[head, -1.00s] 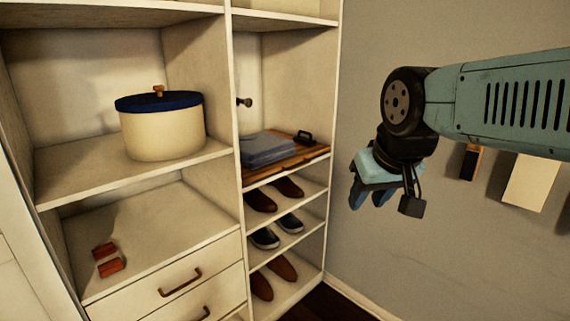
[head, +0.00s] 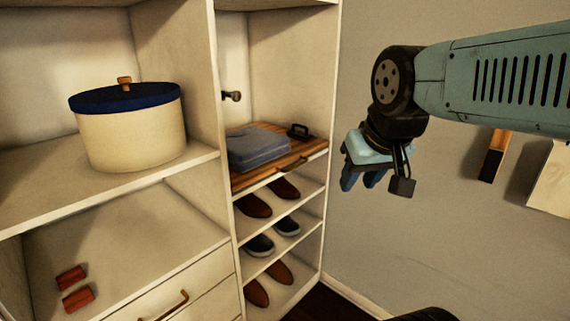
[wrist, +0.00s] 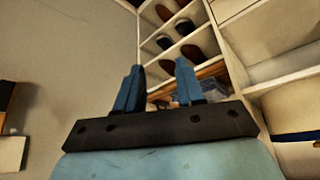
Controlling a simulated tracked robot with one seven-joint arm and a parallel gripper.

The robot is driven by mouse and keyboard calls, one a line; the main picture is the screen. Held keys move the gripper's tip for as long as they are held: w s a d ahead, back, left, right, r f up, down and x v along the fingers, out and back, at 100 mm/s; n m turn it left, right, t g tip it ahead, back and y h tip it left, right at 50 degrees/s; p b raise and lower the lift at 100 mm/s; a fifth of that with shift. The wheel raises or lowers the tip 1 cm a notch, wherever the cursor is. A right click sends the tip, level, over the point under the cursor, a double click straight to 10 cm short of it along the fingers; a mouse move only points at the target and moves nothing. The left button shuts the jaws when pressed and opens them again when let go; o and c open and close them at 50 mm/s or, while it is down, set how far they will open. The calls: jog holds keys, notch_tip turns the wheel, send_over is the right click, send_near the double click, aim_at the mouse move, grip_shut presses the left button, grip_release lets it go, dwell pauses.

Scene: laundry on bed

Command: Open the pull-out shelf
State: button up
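The pull-out shelf (head: 244,181) is a brown wooden board in the narrow right column of the white closet. A dark handle (head: 292,164) sits on its front edge. The shelf looks pushed in, about level with the closet front. Part of the wooden shelf also shows in the wrist view (wrist: 211,69), behind my right finger. My gripper (head: 362,181) is to the right of the shelf, apart from it, in front of the grey wall. Its two blue fingers are spread and empty in the wrist view (wrist: 158,78).
Folded grey-blue cloth (head: 258,149) and a black object (head: 298,131) lie on the shelf. Several shoes (head: 260,246) stand on racks below. A cream box with a blue lid (head: 130,128) and red blocks (head: 78,299) are at left. Drawers (head: 200,285) sit below.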

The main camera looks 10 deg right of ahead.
aim_at(297, 166)
jog(key=shift+w+d, duration=0.1)
jog(key=shift+d, duration=0.1)
jog(key=w+d+f+m+t+h, duration=0.1)
jog(key=w+d+f+m+t, duration=0.15)
jog(key=w, duration=0.85)
jog(key=w+d+f+m+t, duration=0.2)
jog(key=w+f+m, duration=0.2)
jog(key=w, duration=0.8)
jog(key=w+f+m+t+y, duration=0.45)
jog(key=w+f+m, duration=0.35)
jog(key=w+f, duration=0.55)
jog(key=shift+t, duration=0.4)
jog(key=x, duration=1.3)
jog(key=shift+a+f, duration=0.1)
jog(key=shift+a, duration=0.05)
grip_shut()
